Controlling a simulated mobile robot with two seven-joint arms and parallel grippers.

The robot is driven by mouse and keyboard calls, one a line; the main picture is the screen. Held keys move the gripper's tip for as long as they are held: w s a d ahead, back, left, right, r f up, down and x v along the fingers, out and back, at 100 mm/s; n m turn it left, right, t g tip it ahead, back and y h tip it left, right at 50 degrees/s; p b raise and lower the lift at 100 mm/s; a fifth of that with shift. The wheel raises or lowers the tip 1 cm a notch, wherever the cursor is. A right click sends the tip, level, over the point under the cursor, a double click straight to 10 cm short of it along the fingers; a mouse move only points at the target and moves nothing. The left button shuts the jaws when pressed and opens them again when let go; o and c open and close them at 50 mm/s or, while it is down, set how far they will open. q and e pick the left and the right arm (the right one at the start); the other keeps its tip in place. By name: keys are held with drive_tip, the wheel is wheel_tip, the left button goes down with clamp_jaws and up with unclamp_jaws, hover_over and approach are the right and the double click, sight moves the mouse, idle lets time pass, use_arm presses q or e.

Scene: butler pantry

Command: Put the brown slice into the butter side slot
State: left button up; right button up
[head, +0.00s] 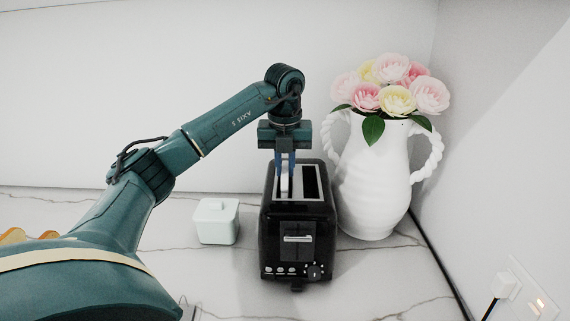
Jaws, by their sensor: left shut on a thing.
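The black toaster (297,225) stands on the counter with two long slots on top. A pale butter dish (216,221) stands to its left, so the left slot (278,196) is the butter side one. My left gripper (285,176) points down over this slot, its blue fingers shut on a thin slice (286,186). Only a narrow pale strip of the slice shows, so I cannot tell its colour. It is at the left slot, its lower part seemingly inside; how deep is unclear. The right slot (312,183) looks dark and empty. My right gripper is out of view.
A white vase (374,185) with pink and yellow flowers stands close behind the toaster's right side. Orange-brown pieces (13,236) show at the left edge, partly hidden by my arm. A wall socket (530,295) is at the lower right.

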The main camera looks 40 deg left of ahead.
use_arm(q)
drive_tip(key=o, duration=0.8)
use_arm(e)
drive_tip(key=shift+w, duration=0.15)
use_arm(q)
drive_tip(key=r, duration=0.2)
drive_tip(key=r+p, duration=0.1)
drive_tip(key=r, duration=0.4)
drive_tip(key=shift+s+d+r+p, duration=0.3)
drive_tip(key=shift+s+d+r, duration=0.05)
drive_tip(key=shift+s+r, duration=0.05)
drive_tip(key=r, duration=0.1)
drive_tip(key=r+p, duration=0.1)
drive_tip(key=r, duration=0.1)
drive_tip(key=r+p, duration=0.1)
drive_tip(key=r, duration=0.1)
drive_tip(key=shift+s+d+r, duration=0.1)
drive_tip(key=shift+s+d, duration=0.2)
drive_tip(key=shift+s, duration=0.1)
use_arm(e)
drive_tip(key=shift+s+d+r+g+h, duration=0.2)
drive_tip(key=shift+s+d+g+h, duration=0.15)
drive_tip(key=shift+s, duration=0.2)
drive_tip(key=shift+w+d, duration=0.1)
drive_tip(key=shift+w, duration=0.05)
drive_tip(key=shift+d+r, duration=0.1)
